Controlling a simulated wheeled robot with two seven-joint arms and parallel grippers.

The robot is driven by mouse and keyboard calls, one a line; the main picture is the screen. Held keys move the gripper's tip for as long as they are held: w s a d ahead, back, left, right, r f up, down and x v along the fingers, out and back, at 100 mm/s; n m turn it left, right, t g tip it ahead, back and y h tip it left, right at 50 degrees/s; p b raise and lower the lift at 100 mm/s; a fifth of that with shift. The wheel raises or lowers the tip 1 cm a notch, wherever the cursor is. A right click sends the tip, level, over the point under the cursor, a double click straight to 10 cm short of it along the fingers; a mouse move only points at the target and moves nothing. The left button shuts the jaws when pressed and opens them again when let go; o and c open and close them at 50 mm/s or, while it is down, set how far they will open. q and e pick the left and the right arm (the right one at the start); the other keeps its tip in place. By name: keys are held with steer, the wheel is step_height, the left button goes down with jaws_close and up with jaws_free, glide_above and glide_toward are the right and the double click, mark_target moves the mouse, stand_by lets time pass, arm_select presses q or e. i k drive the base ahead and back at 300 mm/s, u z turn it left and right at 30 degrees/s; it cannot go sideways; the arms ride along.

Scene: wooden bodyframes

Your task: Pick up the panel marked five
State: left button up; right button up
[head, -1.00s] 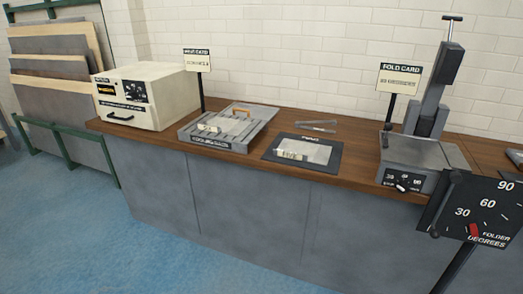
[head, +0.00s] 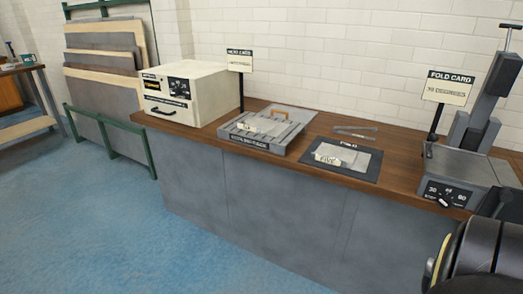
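A light grey panel (head: 349,155) lies flat on a dark mat (head: 368,170) on the wooden counter. A pale tag (head: 327,160) at its front left carries a short word that looks like FIVE. More grey plates lie in a slotted grey rack (head: 254,138) to the left, with another pale tag whose word is too small to read. A dark rounded part that looks like my arm (head: 478,258) fills the lower right corner. Neither gripper's fingers show.
A cream oven-like box (head: 190,92) stands left on the counter (head: 300,163). Tongs (head: 355,134) lie behind the mat. A folding machine (head: 458,177) and a fold card sign (head: 447,87) stand right. Blue floor (head: 150,235) in front is clear.

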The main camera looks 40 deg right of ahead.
mark_target(331, 155)
steer(key=u, duration=0.2)
steer(key=i, duration=3.05)
steer(key=z, duration=3.45)
